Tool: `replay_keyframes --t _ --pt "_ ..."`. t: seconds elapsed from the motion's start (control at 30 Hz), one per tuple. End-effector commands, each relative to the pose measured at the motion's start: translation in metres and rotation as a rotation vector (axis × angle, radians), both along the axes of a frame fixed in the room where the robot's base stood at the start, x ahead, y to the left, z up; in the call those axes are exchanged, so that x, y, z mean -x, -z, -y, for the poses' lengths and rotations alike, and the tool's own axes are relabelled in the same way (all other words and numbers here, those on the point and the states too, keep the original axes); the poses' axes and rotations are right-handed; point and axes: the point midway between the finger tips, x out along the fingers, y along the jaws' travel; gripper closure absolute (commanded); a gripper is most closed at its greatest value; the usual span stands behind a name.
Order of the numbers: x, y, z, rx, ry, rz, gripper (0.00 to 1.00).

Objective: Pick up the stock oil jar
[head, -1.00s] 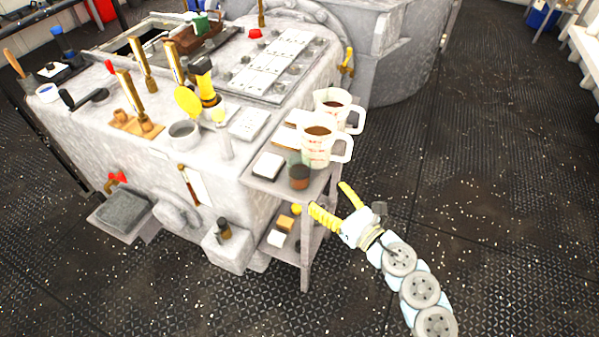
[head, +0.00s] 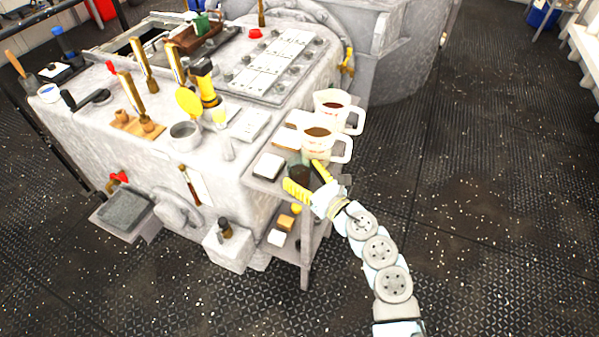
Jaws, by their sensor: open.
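A small dark jar (head: 299,172), which looks like the stock oil jar, stands on the top of the side shelf stand near its front corner. My gripper (head: 306,178) is open at the jar. One yellow finger is at the front left, partly over the jar's lower part in the view, and the other is on its right. The jar shows between the fingertips. I cannot tell whether either finger touches it.
Two white mugs of dark liquid (head: 318,146) (head: 333,106) stand close behind the jar. A white-topped block (head: 268,166) lies to its left. The stand (head: 306,255) has lower shelves with small blocks. The floor at right is clear.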

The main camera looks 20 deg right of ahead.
Motion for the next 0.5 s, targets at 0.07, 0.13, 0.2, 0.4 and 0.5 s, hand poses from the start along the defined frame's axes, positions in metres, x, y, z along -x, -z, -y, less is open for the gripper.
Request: replay_keyframes --t 0.07,0.13,0.2,0.4,0.5 --pt "-0.0059 -0.0006 -0.0029 0.000 -0.002 0.000 0.25" --pt "-0.0077 0.0003 -0.0034 0.001 -0.001 -0.001 0.25" --pt "-0.0082 0.0007 -0.0034 0.002 -0.001 -0.002 0.25" --pt "-0.0078 0.0009 -0.0032 0.002 -0.001 -0.002 0.37" --pt "-0.0078 0.0009 -0.0032 0.001 -0.001 -0.002 0.66"
